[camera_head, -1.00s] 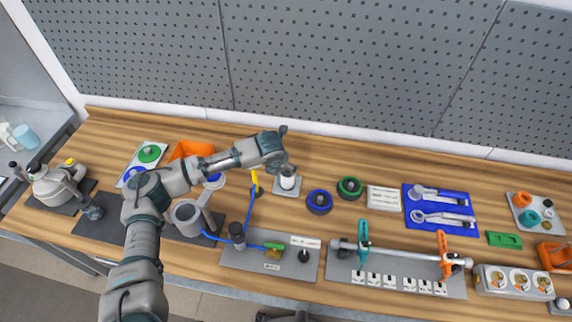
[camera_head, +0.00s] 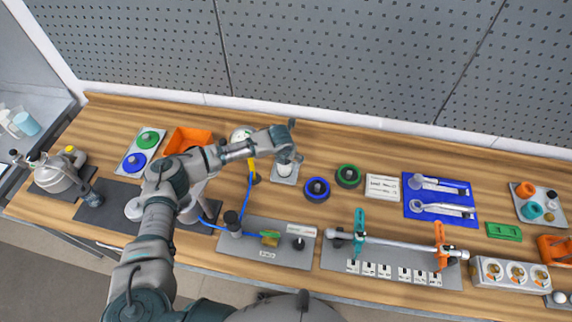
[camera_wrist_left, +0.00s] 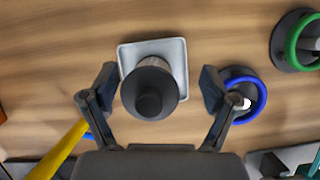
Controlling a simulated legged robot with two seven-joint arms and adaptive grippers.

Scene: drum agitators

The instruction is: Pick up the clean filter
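The filter, a short cylinder with a dark round top and knob (camera_wrist_left: 150,92), stands on a small light-grey square tray (camera_wrist_left: 178,47) in the left wrist view. In the head view its white side (camera_head: 284,169) shows on the tray (camera_head: 284,180), partly hidden by my gripper. I take this to be the clean filter, as no label is readable. My left gripper (camera_head: 289,156) is above it. In the left wrist view the left gripper (camera_wrist_left: 157,80) is open, one finger on each side of the filter with visible gaps. My right gripper is not in view.
A blue-ringed part (camera_head: 317,188) and a green-ringed part (camera_head: 348,176) stand close to the right of the tray. A yellow-handled tool (camera_head: 252,168) and blue hose (camera_head: 249,192) are close on the left. An orange bin (camera_head: 188,140) is farther left. The perforated wall stands behind.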

